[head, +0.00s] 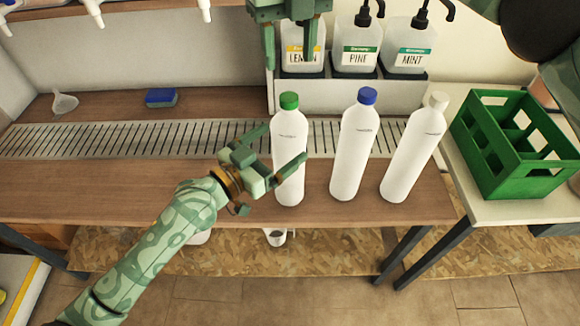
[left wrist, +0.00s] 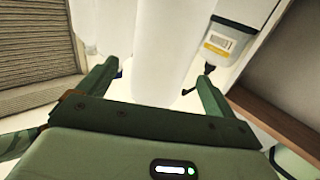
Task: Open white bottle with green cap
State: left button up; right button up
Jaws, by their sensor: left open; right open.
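The white bottle (head: 291,188) with the green cap (head: 289,100) stands upright on the wooden counter, leftmost of three white bottles. My left gripper (head: 284,142) is open at the bottle's body, below the cap, one finger on each side in the picture. In the left wrist view a white bottle body (left wrist: 165,50) rises between the open fingers (left wrist: 157,72); its cap is out of view there. I cannot tell whether the fingers touch it. My right gripper (head: 288,62) is open and points down above the green cap, in front of the LEMON container.
A blue-capped bottle (head: 354,150) and a white-capped bottle (head: 413,152) stand to the right. Pump containers labelled LEMON (head: 302,50), PINE (head: 356,45) and MINT (head: 408,48) stand behind. A green crate (head: 520,170) is at right. The counter's left side is largely clear.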

pick_arm(q)
jog(key=x, duration=0.4)
jog(key=shift+w+d, duration=0.1)
jog(key=shift+w, duration=0.05)
pick_arm(e)
jog(key=shift+a, duration=0.15)
pick_arm(q)
jog(key=shift+w+d, duration=0.35)
jog(key=shift+d, duration=0.1)
jog(key=c, duration=2)
pick_arm(e)
jog(key=shift+s+f, duration=0.1)
